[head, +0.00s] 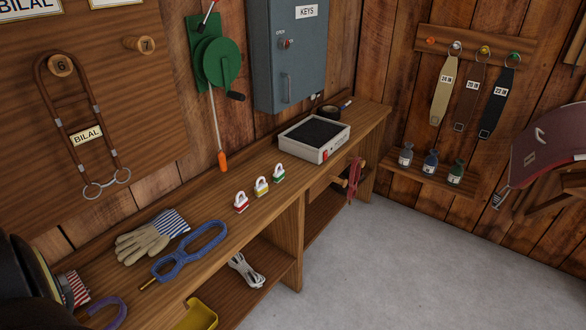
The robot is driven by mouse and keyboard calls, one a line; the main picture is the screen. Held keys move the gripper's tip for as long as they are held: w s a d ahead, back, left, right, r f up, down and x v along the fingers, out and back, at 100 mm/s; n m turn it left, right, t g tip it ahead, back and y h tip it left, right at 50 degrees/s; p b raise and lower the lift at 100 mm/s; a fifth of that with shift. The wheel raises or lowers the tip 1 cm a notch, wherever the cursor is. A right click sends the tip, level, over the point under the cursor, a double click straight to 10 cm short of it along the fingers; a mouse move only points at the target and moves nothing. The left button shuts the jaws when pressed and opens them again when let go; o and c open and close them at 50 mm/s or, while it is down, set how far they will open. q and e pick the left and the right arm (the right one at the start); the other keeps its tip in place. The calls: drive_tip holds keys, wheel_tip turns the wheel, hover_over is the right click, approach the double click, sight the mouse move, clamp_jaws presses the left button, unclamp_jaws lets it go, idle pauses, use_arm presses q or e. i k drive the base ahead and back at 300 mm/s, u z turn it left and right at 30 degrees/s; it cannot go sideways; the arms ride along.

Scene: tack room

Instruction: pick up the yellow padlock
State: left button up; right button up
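The yellow padlock (261,189) stands on the wooden bench (215,215), its pale shackle upward. It is the middle one of a short row of three. The red padlock (241,203) is on its near left side and the green padlock (278,174) on its far right side, with small gaps between them. Neither of my grippers shows in the head view.
Gloves (150,238) and a blue looped strap (190,250) lie on the bench at the near left. A grey box with a dark top (314,138) stands beyond the padlocks. A green reel (216,62) and a key cabinet (290,55) hang behind. Bench in front of the padlocks is clear.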

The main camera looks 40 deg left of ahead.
sight(260, 189)
drive_tip(key=u, duration=0.7)
drive_tip(key=i, duration=1.1)
drive_tip(key=u, duration=1.15)
